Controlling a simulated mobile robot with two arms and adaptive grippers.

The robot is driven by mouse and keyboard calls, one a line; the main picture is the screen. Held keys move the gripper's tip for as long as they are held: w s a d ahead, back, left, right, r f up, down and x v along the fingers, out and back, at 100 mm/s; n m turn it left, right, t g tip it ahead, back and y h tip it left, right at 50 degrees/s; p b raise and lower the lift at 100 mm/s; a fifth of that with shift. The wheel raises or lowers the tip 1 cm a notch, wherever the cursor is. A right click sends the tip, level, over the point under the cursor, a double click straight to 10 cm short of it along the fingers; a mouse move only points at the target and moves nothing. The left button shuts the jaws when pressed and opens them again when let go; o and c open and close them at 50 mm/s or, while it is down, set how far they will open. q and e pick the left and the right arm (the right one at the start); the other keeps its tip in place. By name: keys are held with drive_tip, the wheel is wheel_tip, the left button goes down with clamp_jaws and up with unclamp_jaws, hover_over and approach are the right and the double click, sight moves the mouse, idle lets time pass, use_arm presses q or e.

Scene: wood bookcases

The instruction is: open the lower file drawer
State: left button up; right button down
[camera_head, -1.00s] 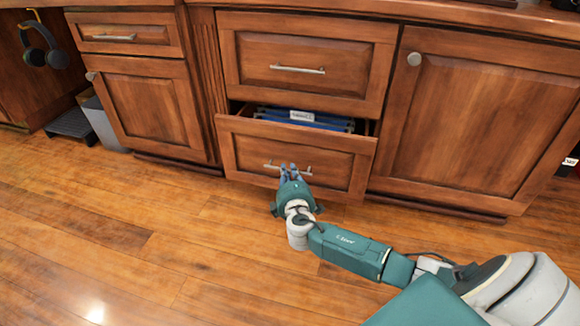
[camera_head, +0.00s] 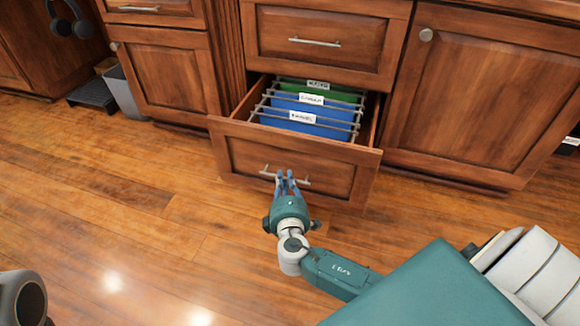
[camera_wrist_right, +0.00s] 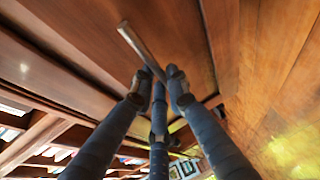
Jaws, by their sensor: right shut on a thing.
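The lower file drawer (camera_head: 240,150) is pulled well out of the middle cabinet in the head view. Blue and green hanging folders (camera_head: 306,115) with white labels show inside it. My right gripper (camera_head: 285,178) is shut on the bar handle (camera_head: 267,173) at the middle of the drawer front. In the right wrist view my right gripper's fingers (camera_wrist_right: 160,82) close around the metal handle (camera_wrist_right: 135,42), which slants across the picture. My left gripper is not in view.
The upper drawer (camera_head: 320,45) above is shut. Cabinet doors stand shut at the right (camera_head: 490,95) and left (camera_head: 165,80). A grey bin (camera_head: 122,92) and black headphones (camera_head: 72,20) are at the far left. The wood floor (camera_head: 130,220) in front is clear.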

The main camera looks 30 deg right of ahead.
drive_tip(key=s+a, duration=1)
drive_tip(key=a, duration=0.2)
drive_tip(key=shift+s+a+p, duration=0.3)
drive_tip(key=shift+s+p, duration=0.05)
drive_tip(key=shift+p, duration=0.05)
drive_tip(key=c, duration=1.7)
unclamp_jaws()
drive_tip(key=shift+s, duration=0.1)
drive_tip(key=v, duration=0.7)
drive_tip(key=shift+s+a, duration=0.1)
drive_tip(key=shift+s, duration=0.05)
